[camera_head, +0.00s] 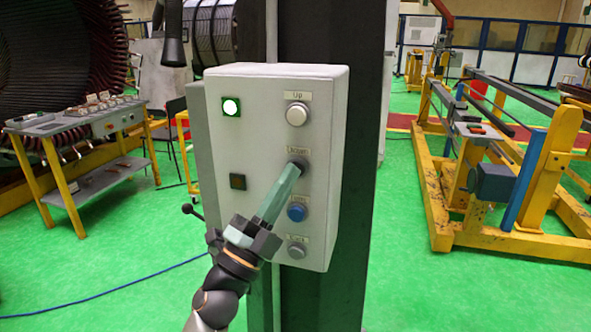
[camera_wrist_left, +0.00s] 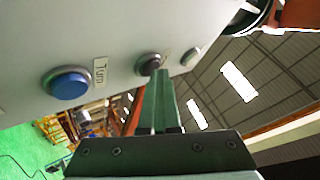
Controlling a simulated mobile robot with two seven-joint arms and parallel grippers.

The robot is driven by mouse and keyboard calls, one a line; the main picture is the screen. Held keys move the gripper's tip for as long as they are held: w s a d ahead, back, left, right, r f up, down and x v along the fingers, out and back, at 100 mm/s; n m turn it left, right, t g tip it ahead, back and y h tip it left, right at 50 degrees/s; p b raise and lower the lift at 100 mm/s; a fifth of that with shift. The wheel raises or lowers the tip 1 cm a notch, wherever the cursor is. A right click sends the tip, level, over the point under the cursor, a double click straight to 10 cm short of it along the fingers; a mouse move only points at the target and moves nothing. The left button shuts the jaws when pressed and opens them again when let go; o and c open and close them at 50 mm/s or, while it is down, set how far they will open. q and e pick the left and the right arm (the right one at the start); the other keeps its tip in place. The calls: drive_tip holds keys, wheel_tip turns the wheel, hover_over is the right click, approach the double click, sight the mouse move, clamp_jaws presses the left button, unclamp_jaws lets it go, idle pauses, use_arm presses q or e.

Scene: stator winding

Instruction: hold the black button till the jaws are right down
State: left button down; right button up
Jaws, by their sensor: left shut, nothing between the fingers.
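The black button (camera_head: 302,164) is on the front of a grey control box (camera_head: 265,136), below the white Up button. My left gripper (camera_head: 293,170) is shut and empty, its green fingers pointing up at the black button. Its tips overlap the button's lower edge in the head view. In the left wrist view the finger tips (camera_wrist_left: 163,72) are right at the black button (camera_wrist_left: 148,62), but I cannot tell how far it is pressed. I cannot pick out the jaws in either view. My right gripper is not in view.
The box also has a white Up button (camera_head: 297,114), a blue button (camera_head: 297,211) and a grey button (camera_head: 297,250) below. A square lamp (camera_head: 231,107) glows white in a green frame; a lower lamp (camera_head: 238,181) is dim. A yellow frame (camera_head: 440,210) stands right.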

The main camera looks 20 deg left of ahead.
use_arm(q)
drive_tip(key=shift+s, duration=0.1)
idle(0.7)
drive_tip(key=shift+s, duration=0.7)
drive_tip(key=shift+s+a+p, duration=0.15)
drive_tip(key=shift+s+p, duration=0.5)
drive_tip(key=shift+s, duration=1.85)
